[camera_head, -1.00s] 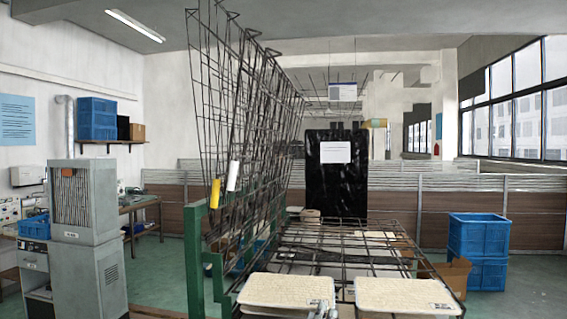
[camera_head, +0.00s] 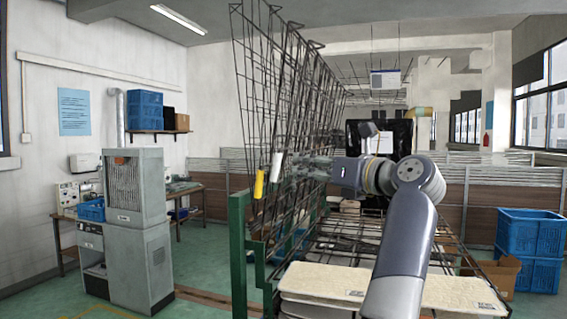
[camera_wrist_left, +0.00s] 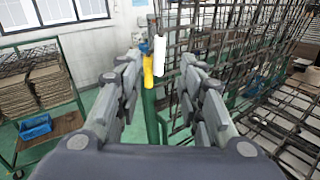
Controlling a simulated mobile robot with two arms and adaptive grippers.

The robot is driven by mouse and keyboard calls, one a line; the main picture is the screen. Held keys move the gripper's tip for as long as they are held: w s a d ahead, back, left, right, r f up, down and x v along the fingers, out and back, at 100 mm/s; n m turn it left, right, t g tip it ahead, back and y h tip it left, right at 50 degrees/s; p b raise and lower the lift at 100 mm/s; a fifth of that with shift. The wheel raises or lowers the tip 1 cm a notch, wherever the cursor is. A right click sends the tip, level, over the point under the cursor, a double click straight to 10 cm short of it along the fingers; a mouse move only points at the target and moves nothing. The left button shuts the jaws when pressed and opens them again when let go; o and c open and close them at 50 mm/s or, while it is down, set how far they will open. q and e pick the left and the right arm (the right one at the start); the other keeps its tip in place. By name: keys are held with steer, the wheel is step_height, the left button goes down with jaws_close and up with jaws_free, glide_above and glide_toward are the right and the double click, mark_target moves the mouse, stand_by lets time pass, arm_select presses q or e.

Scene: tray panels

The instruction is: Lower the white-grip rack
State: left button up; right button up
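The white grip (camera_head: 277,165) is a short upright sleeve on a raised dark wire rack (camera_head: 256,75), which stands steeply tilted on a green post frame (camera_head: 238,235). A yellow grip (camera_head: 260,185) hangs beside it on another rack, lower and to the left. My left gripper (camera_head: 297,166) is just right of the white grip in the head view, fingers toward it. In the left wrist view its fingers (camera_wrist_left: 160,72) are spread apart, with the white grip (camera_wrist_left: 160,50) ahead between them. Contact is not visible. My right gripper is out of view.
Lowered wire racks (camera_head: 340,248) lie right of the green frame, partly hidden by my arm. Cream panels (camera_head: 325,280) lie in front. Blue crates (camera_head: 530,235) stand at the right; a grey machine cabinet (camera_head: 135,215) stands at the left. Green floor is open between cabinet and frame.

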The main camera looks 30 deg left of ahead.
mark_target(280, 162)
arm_select(q)
steer(key=p+x, duration=0.5)
steer(key=x, duration=0.4)
steer(key=shift+a, duration=0.4)
steer(key=shift+w+a+f+p, duration=0.1)
steer(key=shift+w+a+p, duration=0.25)
steer(key=shift+a, duration=0.15)
steer(key=shift+c, duration=0.5)
jaws_close()
